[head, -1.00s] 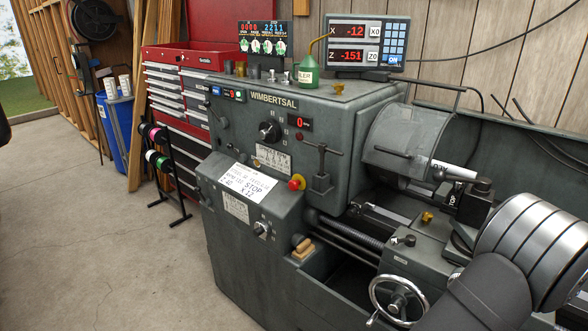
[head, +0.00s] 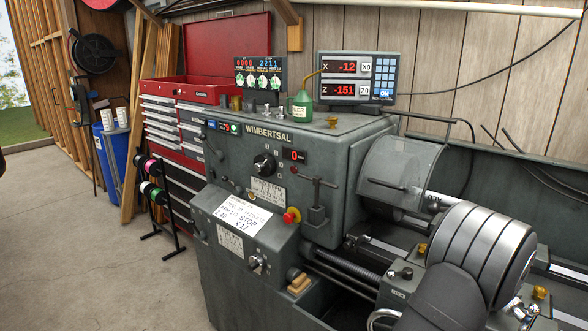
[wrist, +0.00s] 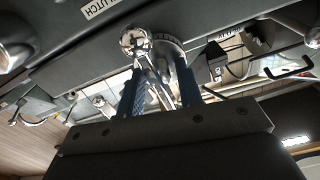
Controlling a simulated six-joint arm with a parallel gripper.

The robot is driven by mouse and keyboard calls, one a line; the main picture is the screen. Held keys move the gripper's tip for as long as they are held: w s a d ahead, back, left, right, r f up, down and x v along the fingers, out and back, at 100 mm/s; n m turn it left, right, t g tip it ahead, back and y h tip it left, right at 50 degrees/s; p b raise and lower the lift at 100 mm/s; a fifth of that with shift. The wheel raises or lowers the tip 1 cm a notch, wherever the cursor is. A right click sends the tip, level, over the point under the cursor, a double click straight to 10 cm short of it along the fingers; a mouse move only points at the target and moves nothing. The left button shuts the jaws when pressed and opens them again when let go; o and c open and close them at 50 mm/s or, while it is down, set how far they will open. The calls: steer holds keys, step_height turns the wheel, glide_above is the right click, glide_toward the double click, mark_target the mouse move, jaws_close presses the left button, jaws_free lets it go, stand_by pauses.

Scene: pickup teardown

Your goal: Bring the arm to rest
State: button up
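My arm shows in the head view at the lower right as a silver banded joint (head: 478,255) and a dark link, in front of the grey lathe (head: 330,135). My gripper is outside the head view. In the wrist view my gripper (wrist: 157,75) has two blue-grey fingers standing apart, with lathe parts visible through the gap. I see nothing clearly held. A shiny round knob (wrist: 135,40) appears just beyond the fingertips; I cannot tell whether they touch it.
The lathe's chuck guard (head: 402,175) and a lever (head: 316,200) stand left of my arm. A green oil can (head: 301,110) and a digital readout (head: 356,78) are on top. A red tool chest (head: 185,110) stands behind. Open concrete floor (head: 80,230) lies left.

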steer(key=m, duration=0.3)
steer(key=shift+m, duration=2.4)
